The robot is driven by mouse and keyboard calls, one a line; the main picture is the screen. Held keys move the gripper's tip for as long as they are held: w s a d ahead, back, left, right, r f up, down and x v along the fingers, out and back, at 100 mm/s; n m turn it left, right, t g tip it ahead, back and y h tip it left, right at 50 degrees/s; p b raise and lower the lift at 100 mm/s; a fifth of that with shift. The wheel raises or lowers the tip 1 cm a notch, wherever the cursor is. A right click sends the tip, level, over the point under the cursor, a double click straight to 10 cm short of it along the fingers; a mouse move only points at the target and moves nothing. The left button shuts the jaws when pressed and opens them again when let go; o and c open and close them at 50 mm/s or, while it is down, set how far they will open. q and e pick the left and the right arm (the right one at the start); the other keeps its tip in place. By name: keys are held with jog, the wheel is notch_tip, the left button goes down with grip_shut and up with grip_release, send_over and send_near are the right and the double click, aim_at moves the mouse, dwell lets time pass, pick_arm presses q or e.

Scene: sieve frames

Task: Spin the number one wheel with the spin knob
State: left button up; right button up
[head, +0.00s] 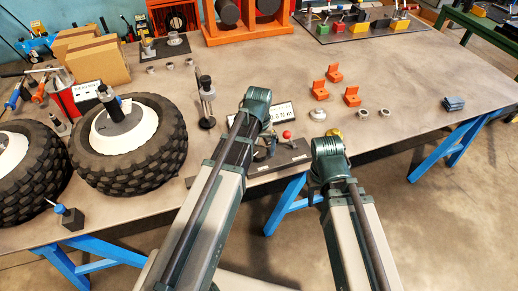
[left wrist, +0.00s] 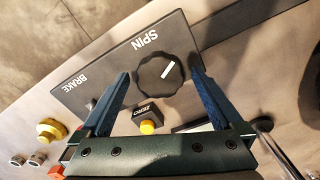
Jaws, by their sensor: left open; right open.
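The spin knob (left wrist: 158,73) is a black scalloped dial with a white mark, below the word SPIN on a dark panel (left wrist: 105,68) in the left wrist view. My left gripper (left wrist: 161,74) is open, its blue fingers on either side of the knob; I cannot tell whether they touch it. In the head view my left gripper's wrist (head: 256,104) is over the panel (head: 262,162) and hides the knob. My right gripper (head: 328,160) is right of the panel, its fingers hidden below its wrist. Two black-tyred wheels (head: 165,150) (head: 35,190) are at the left; no number is readable.
A yellow button labelled ZERO (left wrist: 148,126) sits close beside the knob. A metal stand (head: 206,105) rises between the near wheel and my left arm. Orange blocks (head: 320,90) and small metal rings (head: 362,115) lie to the right. The table's right part is mostly clear.

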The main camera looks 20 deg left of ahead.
aim_at(259, 152)
pick_arm(q)
jog(key=shift+r, duration=0.1)
notch_tip(259, 152, up, 14)
jog(key=p, duration=1.3)
jog(key=shift+f+p, duration=0.2)
jog(key=shift+p, duration=0.2)
jog(key=s+d+m+y, duration=0.1)
jog(key=s+d+m, duration=0.5)
jog(key=s+d, duration=0.4)
jog(key=s, duration=0.4)
jog(key=shift+d+f, duration=0.15)
